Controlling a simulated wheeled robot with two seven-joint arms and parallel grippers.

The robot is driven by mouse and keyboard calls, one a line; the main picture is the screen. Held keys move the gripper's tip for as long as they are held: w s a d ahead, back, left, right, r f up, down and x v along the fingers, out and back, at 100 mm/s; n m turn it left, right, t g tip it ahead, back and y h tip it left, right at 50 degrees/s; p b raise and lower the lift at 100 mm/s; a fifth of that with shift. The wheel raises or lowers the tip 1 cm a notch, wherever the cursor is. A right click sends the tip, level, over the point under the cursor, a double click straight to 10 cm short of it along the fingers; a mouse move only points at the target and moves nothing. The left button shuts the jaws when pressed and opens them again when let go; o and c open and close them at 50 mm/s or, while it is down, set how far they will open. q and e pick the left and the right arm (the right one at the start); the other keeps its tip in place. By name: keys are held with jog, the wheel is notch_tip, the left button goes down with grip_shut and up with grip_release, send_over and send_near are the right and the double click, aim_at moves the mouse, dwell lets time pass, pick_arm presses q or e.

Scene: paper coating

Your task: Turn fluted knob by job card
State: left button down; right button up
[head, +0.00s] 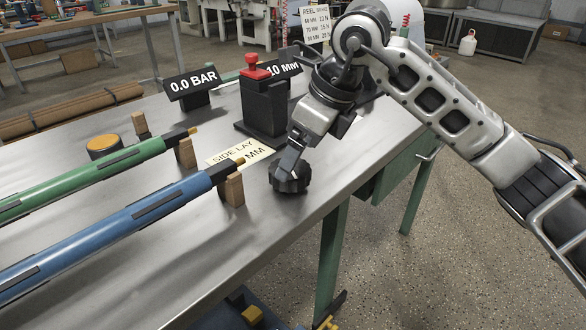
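The dark fluted knob (291,180) sits at the near right edge of the metal table. My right gripper (288,160) reaches down to it from above, with its fingers at the top of the knob. Whether the fingers are closed on it is unclear. A pale card (232,153) reading "SIDE LAY" and "MM" lies beside the knob, partly covered by the blue roller's end. A display (284,69) reads about "1.0 MM", its left part hidden behind the red button. Another card (315,22) at the back lists "REEL" with MM and N values. My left gripper is out of view.
A display (194,83) reads "0.0 BAR". A red button on a black box (263,106) stands just behind my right gripper. Blue (120,232) and green (85,179) rollers rest on wooden blocks at left. A yellow-topped round part (104,144) stands behind them.

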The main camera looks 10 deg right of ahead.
jog(key=x, duration=0.3)
jog(key=shift+a+f, duration=0.1)
jog(key=shift+f, duration=0.15)
jog(key=shift+w+a+f, duration=0.1)
jog(key=shift+w+f, duration=0.05)
jog(key=shift+f, duration=0.05)
jog(key=c, duration=1)
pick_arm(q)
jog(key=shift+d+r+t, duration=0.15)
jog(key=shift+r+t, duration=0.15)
